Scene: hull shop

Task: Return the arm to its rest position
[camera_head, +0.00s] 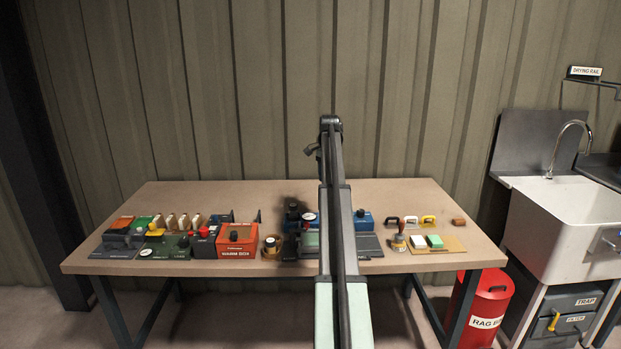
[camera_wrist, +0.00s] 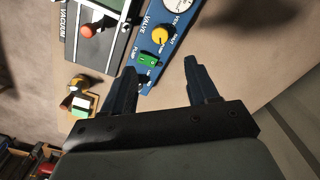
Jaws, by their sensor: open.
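My gripper (camera_wrist: 160,66) shows in the wrist view with its two dark fingers spread apart and nothing between them. Beyond the fingertips is a blue valve panel (camera_wrist: 162,20) with a yellow knob (camera_wrist: 160,35) and a green switch (camera_wrist: 148,60). I cannot tell the exact gap, but no contact shows. In the head view my arm rises from the bottom middle over the workbench (camera_head: 230,189), and its far end stands above the bench's back edge. My fingers cannot be made out there, and the arm hides part of the bench's middle.
An orange-red warm box (camera_head: 237,240) and several small devices crowd the bench's left. A stamp (camera_head: 398,242), sponges (camera_head: 435,241) and several handles lie on the right. A red rag bin (camera_head: 487,300) and a sink (camera_head: 560,215) stand at right. The bench's back strip is mostly clear.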

